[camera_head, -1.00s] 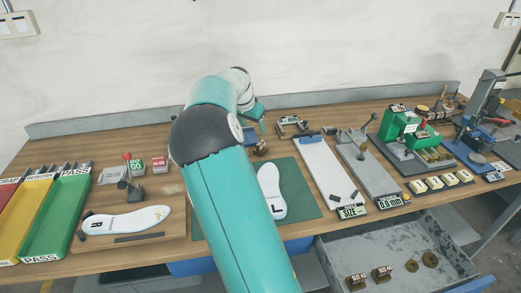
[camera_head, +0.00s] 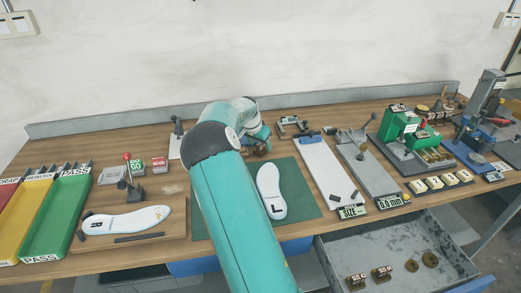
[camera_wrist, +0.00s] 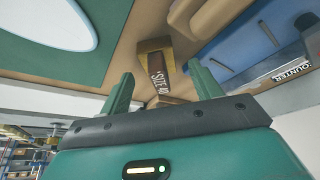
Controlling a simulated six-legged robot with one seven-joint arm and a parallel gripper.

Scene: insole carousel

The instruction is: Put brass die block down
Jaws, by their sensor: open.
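The brass die block (camera_wrist: 155,62), with a dark face marked "SIZE 4" and a last digit hard to read, stands on the wooden bench in the wrist view. My gripper (camera_wrist: 162,85) is open, its two green fingers apart with the block just beyond and between their tips. I cannot tell whether either finger touches it. In the head view my gripper (camera_head: 263,138) is low over the bench behind the green mat (camera_head: 304,207), and the block (camera_head: 260,150) shows small and partly hidden beneath it.
A white insole (camera_head: 271,190) lies on the mat. A white sizing board (camera_head: 322,168) stands to the right. The open drawer (camera_head: 390,240) below holds two more die blocks and two brass discs. Green, yellow and red trays are at the left.

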